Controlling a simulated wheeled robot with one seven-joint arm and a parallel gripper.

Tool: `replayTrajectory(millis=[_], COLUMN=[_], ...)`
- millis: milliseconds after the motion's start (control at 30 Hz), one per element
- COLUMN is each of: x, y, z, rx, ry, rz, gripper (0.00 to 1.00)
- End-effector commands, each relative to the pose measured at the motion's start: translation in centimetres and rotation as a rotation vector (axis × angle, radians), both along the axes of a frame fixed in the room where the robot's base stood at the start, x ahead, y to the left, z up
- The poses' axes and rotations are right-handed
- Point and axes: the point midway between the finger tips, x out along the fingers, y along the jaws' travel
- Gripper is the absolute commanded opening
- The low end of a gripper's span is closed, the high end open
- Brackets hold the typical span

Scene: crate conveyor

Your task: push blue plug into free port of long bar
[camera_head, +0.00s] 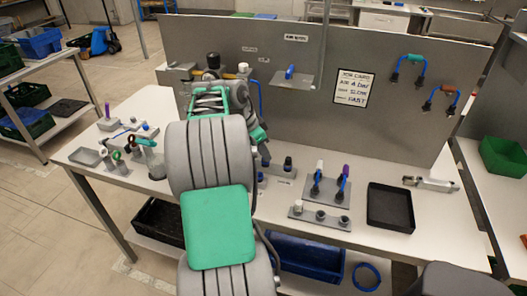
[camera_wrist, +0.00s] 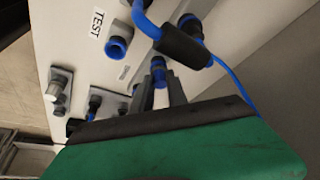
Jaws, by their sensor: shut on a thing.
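In the wrist view, my gripper (camera_wrist: 161,88) is shut on a small plug with a blue end (camera_wrist: 159,70) and a pale body. The blue end points away from me, toward a pale surface with fittings. A blue-ringed socket (camera_wrist: 118,46) is on that surface, left of the held plug and apart from it. My arm largely hides my gripper there.
A blue cable with a black sleeve (camera_wrist: 182,45) crosses close above the held plug. A plate with a white and a purple plug (camera_head: 326,190) stands behind the grey bar. A black tray (camera_head: 391,207) lies to the right. The upright panel (camera_head: 400,115) closes off the back.

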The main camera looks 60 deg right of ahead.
Motion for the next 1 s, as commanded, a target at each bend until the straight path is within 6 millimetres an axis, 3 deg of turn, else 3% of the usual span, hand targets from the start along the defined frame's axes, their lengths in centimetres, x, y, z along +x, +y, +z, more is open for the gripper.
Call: replayTrajectory(millis=[367,400,667,867,1000], x=[0.01,0.01,0.01,0.0,0.01], y=[-0.01,-0.01,-0.01,0.0,-0.01], z=[0.0,0.0,0.0,-0.01,-0.01], rx=[0.0,0.0,0.0,0.0,0.0], ry=[0.0,0.0,0.0,0.0,0.0], rz=[0.0,0.0,0.0,0.0,0.0], gripper=[0.0,0.22,0.43,0.45,0.56])
